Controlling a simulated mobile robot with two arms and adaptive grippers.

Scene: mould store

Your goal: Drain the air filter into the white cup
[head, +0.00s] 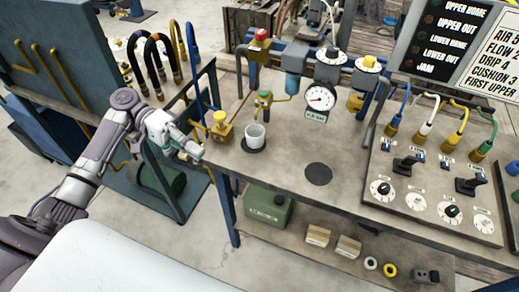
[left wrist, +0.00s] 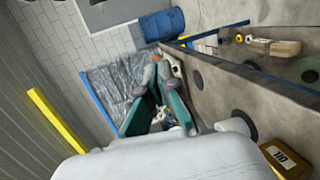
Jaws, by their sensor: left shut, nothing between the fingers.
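The white cup (head: 255,135) stands upright on a dark round pad (head: 253,147) near the bench's left end. The air filter looks to be the unit with the blue bowl (head: 293,86), behind and to the right of the cup. A green-knobbed brass valve (head: 264,99) sits just behind the cup. My left gripper (head: 197,152) is at the bench's left edge, left of the cup and apart from it, shut and empty. Its teal fingers (left wrist: 157,75) also show in the left wrist view. My right gripper is in neither view.
A pressure gauge (head: 320,98) hangs right of the filter. A second dark pad (head: 318,173) is empty. A control panel (head: 436,170) fills the bench's right.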

